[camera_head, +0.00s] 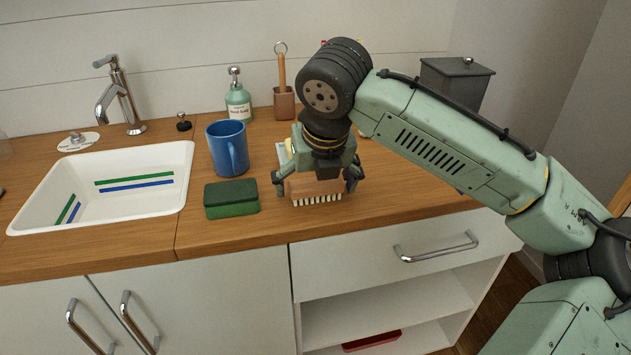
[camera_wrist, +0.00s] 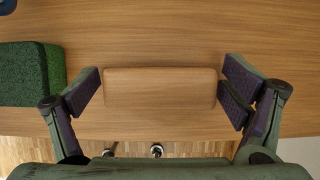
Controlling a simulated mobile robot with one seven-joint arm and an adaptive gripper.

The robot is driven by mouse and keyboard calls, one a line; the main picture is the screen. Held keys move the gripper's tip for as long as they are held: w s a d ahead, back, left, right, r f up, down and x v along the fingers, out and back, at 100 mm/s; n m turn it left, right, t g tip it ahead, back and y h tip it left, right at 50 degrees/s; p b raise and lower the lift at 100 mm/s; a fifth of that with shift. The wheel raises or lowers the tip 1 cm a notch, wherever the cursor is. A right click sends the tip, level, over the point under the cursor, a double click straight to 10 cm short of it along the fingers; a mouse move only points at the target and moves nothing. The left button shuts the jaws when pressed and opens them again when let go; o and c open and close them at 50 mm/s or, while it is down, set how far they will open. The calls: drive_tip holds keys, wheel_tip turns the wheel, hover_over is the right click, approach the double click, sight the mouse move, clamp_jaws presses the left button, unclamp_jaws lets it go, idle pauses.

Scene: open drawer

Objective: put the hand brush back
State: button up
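The hand brush (camera_head: 316,189) has a wooden back and pale bristles. It lies bristles down on the wooden counter near the front edge. In the wrist view the brush's plain wooden back (camera_wrist: 160,88) is centred between the fingers. My gripper (camera_head: 317,185) points down over the brush, with one finger beside each end. In the wrist view my gripper (camera_wrist: 162,90) is open, with narrow gaps at both brush ends; I cannot tell whether a pad touches. The drawer (camera_head: 400,268) below the counter, with a metal bar handle, looks shut.
A green sponge (camera_head: 231,199) lies just left of the brush, with a blue mug (camera_head: 228,150) behind it. A soap bottle (camera_head: 238,98), a brown holder (camera_head: 284,103) and a grey canister (camera_head: 455,82) stand further back. A white sink (camera_head: 160,208) is at left. A red tray (camera_head: 371,340) sits below.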

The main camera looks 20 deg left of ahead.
drive_tip(key=shift+o, duration=0.3)
drive_tip(key=shift+s+r, duration=0.1)
drive_tip(key=shift+r, duration=0.4)
drive_tip(key=v, duration=1.1)
drive_tip(key=shift+r, duration=0.15)
drive_tip(key=shift+d, duration=0.15)
